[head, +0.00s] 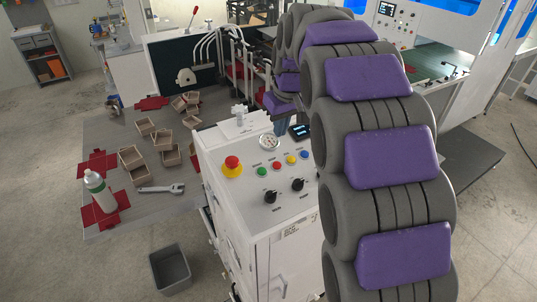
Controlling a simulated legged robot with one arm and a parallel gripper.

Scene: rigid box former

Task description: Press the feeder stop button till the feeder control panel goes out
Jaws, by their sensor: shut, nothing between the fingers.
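The white control panel (238,186) stands at the centre of the head view, with a sloped top face. It carries a red mushroom button on a yellow base (232,165), a row of small green (262,172), red (277,166), yellow (291,160) and blue (304,154) buttons, two black knobs (284,190) and a round gauge (268,143). A small dark display (300,131) at its upper right shows lit bluish text. The labels are too small to read, so I cannot tell which is the feeder stop button.
A grey bin (169,268) stands on the floor. Another machine (420,30) stands behind right.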

